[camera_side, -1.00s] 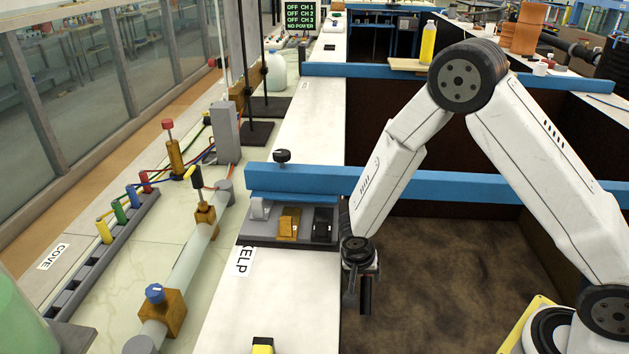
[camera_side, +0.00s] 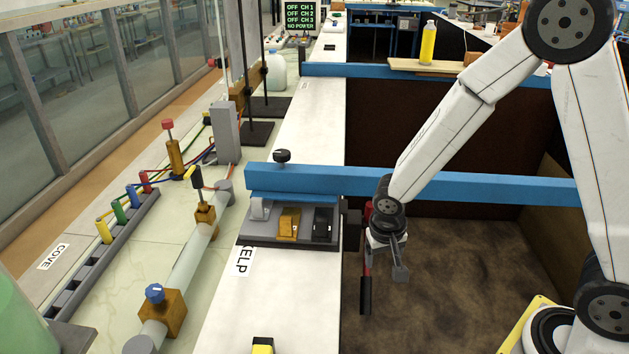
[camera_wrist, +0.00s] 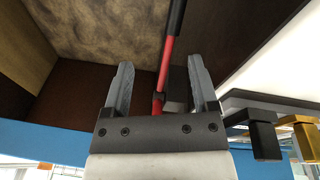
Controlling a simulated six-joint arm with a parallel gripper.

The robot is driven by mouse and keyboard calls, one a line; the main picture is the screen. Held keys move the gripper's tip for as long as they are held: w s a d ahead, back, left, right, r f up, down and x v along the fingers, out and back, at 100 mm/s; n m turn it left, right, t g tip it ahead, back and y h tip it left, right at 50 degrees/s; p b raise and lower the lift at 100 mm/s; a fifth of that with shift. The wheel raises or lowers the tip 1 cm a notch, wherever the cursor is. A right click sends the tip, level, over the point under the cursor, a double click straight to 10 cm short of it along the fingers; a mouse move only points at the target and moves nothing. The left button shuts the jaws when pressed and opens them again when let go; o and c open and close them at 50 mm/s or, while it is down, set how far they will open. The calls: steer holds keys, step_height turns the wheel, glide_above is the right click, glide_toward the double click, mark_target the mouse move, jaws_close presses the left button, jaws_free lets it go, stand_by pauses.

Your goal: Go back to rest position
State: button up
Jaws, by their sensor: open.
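My gripper (camera_side: 396,266) hangs to the right of the white bench edge in the side view, over the brown-floored pit. In the wrist view its two grey fingers (camera_wrist: 161,66) stand wide apart with nothing held between them. A red tool with a black handle (camera_side: 366,292) hangs upright beside the bench edge, just left of my gripper and apart from it in the side view. The red shaft (camera_wrist: 167,62) shows in the wrist view between the fingers' outlines, beyond them. Its top end is partly hidden.
A blue beam (camera_side: 480,187) crosses behind my gripper. A grey holder (camera_side: 290,238) with brass and black blocks sits on the bench to the left. A yellow bottle (camera_side: 428,43) stands on a board at the back. The pit floor (camera_side: 470,285) is clear.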

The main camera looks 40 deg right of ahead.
steer(key=s+r+n+t+y, duration=0.1)
steer(key=s+r+n, duration=0.4)
steer(key=s+r, duration=0.1)
steer(key=shift+d+r+n+t+y, duration=0.3)
steer(key=shift+d+r+t+y, duration=0.1)
steer(key=shift+r, duration=0.15)
